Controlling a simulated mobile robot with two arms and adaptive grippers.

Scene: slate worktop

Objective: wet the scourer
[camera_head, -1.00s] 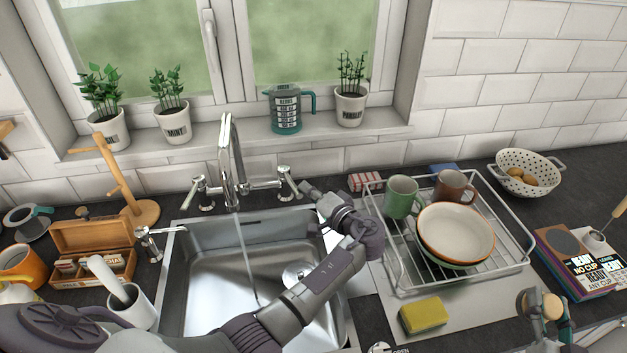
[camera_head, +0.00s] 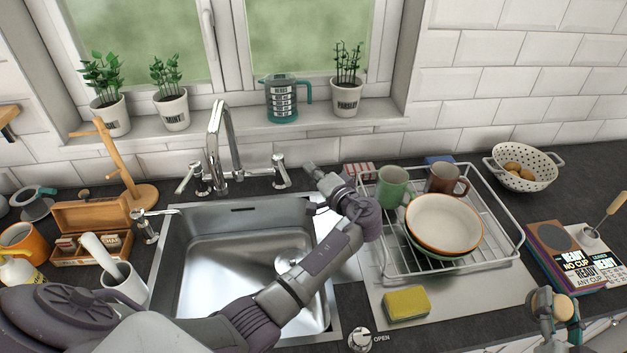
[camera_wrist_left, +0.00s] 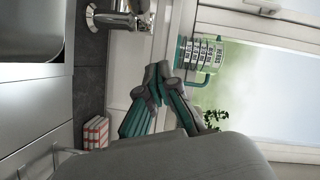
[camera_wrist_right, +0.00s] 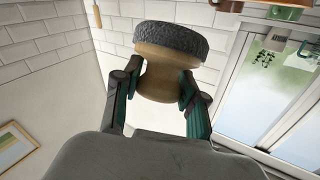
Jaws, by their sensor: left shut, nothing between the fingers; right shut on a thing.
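The scourer (camera_wrist_right: 172,38), a round wooden knob with a dark, rough grey pad, is held between the fingers of my right gripper (camera_wrist_right: 160,88). In the head view, the scourer (camera_head: 563,308) and my right gripper (camera_head: 552,318) are at the lower right, above the worktop's front edge. The chrome tap (camera_head: 215,140) stands behind the steel sink (camera_head: 225,265), and no water stream shows from its spout. My left gripper (camera_head: 309,170) is shut and empty, just right of the right tap handle (camera_head: 280,172). Its closed fingers (camera_wrist_left: 158,85) show in the left wrist view.
A dish rack (camera_head: 465,265) with mugs and bowls stands right of the sink. A yellow sponge (camera_head: 407,304) lies before it. A colander (camera_head: 523,167) and books (camera_head: 560,258) are further right. A wooden box (camera_head: 92,215) and mugs crowd the left side. My left arm crosses the sink.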

